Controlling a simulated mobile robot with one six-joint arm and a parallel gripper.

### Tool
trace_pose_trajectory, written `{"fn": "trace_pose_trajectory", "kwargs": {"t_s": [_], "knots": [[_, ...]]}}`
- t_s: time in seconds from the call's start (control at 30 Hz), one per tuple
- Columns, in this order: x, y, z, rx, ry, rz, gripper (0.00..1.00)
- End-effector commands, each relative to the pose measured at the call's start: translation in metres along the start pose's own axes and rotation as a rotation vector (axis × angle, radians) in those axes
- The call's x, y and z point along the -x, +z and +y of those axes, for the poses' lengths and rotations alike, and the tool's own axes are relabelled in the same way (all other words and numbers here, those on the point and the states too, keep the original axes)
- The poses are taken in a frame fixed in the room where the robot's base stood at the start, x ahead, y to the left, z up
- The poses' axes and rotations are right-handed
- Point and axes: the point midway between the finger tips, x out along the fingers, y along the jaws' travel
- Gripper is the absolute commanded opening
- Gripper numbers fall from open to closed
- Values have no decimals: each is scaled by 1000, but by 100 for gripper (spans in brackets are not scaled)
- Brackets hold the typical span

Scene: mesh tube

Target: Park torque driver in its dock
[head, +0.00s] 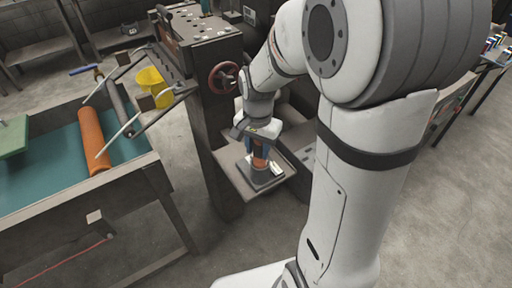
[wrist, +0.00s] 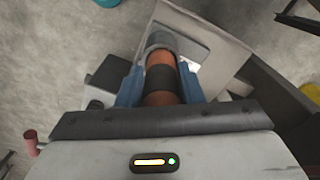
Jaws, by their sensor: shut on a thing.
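The torque driver (head: 260,162) is orange with a black band and shows below my gripper (head: 259,150) in the head view. In the wrist view, the blue fingers of my gripper (wrist: 161,88) are shut on both sides of the driver (wrist: 160,99). A dark grey block (head: 263,179), which looks like the dock, stands on the small shelf under the driver. A grey round collar (wrist: 160,41) surrounds the driver's far end in the wrist view. I cannot tell whether it belongs to the dock or how deep the driver sits.
The small shelf (head: 238,184) juts from a dark machine with a red handwheel (head: 224,78). A pale label or card (head: 277,168) lies beside the block. A workbench (head: 150,173) with an orange roll (head: 93,140) stands left. A yellow bucket (head: 153,88) is behind it.

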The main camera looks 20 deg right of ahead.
Motion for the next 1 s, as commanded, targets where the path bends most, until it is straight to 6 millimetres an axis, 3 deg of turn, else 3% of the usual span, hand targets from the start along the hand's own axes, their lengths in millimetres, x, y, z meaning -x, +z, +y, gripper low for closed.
{"fn": "trace_pose_trajectory", "kwargs": {"t_s": [0.77, 0.8, 1.0], "knots": [[-9, 0, 0, 0, -1, 1, 6], [-8, 0, 0, 0, -1, 1, 35], [-8, 0, 0, 0, -1, 1, 51]]}}
